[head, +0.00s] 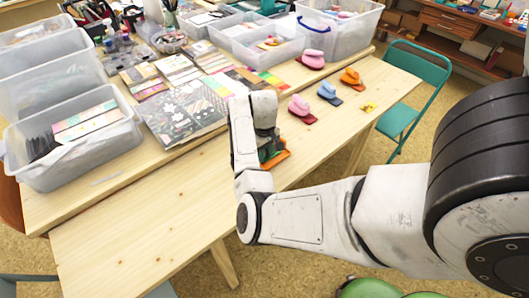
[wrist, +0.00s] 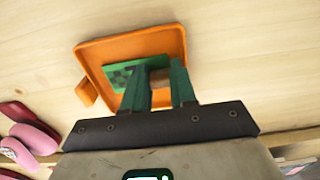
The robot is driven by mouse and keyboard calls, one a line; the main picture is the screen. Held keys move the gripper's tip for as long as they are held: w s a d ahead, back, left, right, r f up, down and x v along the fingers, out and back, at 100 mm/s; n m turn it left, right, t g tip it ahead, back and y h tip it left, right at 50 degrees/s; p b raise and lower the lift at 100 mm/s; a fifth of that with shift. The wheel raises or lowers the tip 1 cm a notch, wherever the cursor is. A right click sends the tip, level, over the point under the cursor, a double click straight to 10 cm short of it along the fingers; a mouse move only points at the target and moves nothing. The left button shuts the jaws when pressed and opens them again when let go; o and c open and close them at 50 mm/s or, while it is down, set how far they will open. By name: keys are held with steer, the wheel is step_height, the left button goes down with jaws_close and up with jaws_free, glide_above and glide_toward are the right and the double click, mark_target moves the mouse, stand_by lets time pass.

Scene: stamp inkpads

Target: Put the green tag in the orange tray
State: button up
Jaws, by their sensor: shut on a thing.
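The orange tray (wrist: 92,56) lies on the wooden table, a shallow square with a raised rim and a small tab. It also shows in the head view (head: 276,160), partly hidden by my arm. The green tag (wrist: 118,77), a flat piece with a dark checker pattern, is over the tray's inside in the wrist view. My gripper (wrist: 160,74) points down at the tray, its green fingers closed on a brownish part at the tag. The fingers hide part of the tag. I cannot tell whether the tag touches the tray floor.
Patterned sheets (head: 180,108) and clear bins (head: 75,145) lie to the left. The front table's left part (head: 150,235) is clear. A green chair (head: 415,75) stands at the right.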

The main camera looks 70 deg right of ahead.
steer(key=shift+f, duration=0.15)
steer(key=o, duration=0.6)
step_height(320, 180, up, 12)
steer(key=s+a+f+n+h, duration=0.1)
steer(key=a+f, duration=0.1)
steer(key=a, duration=0.3)
steer(key=s+a+f+n, duration=0.1)
steer(key=a+f, duration=0.2)
steer(key=a, duration=0.3)
steer(key=s+a+f+n+h, duration=0.1)
steer(key=s+a+f+n, duration=0.1)
steer(key=a, duration=0.3)
steer(key=shift+a+f+h, duration=0.15)
steer(key=shift+f+h, duration=0.05)
steer(key=shift+h, duration=0.1)
steer(key=s+a, duration=0.2)
steer(key=a, duration=0.3)
steer(key=s+a+f+n+y, duration=0.1)
steer(key=s+a, duration=0.1)
steer(key=a, duration=0.3)
steer(key=s+a+f+n+t+y, duration=0.1)
steer(key=s+a, duration=0.1)
steer(key=a, duration=0.3)
steer(key=shift+s+f, duration=0.15)
steer(key=shift+s, duration=0.15)
steer(key=shift+d, duration=0.1)
